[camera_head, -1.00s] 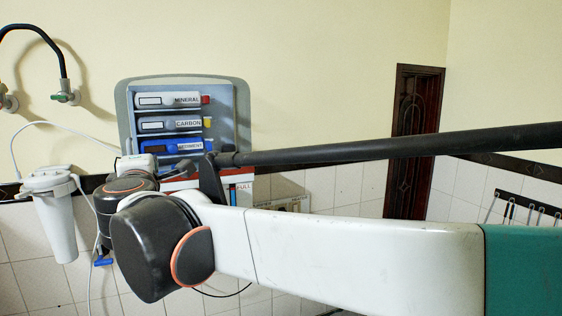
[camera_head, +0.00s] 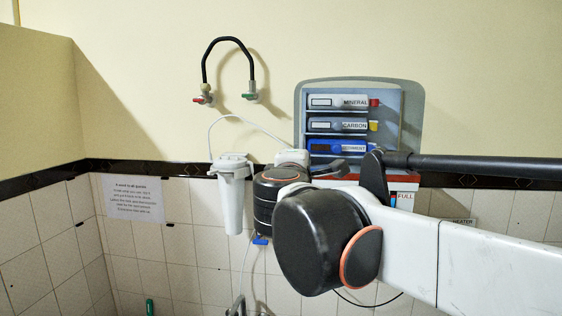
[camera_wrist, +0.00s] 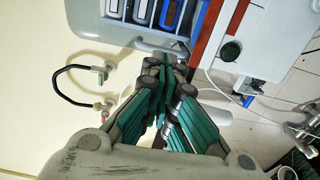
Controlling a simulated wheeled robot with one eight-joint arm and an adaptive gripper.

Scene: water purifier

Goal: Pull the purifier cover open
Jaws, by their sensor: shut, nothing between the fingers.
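The water purifier (camera_head: 310,119) is on the wall, its MINERAL, CARBON and SEDIMENT cartridges exposed. A grey panel with rounded corners (camera_head: 412,97) shows around its top and right side. I cannot tell whether this panel is the cover. In the wrist view the purifier (camera_wrist: 284,18) appears turned sideways, with a pale rounded edge (camera_wrist: 100,14) beside the cartridges. My gripper (camera_wrist: 176,66) is shut and empty, its tips overlapping the purifier's near edge in this view. I cannot tell whether they touch it.
A white filter housing (camera_head: 231,190) hangs left of the purifier, with a thin white tube above. A black curved pipe with red and green taps (camera_head: 206,72) is on the wall. A paper notice (camera_head: 133,199) hangs on the tiles at left.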

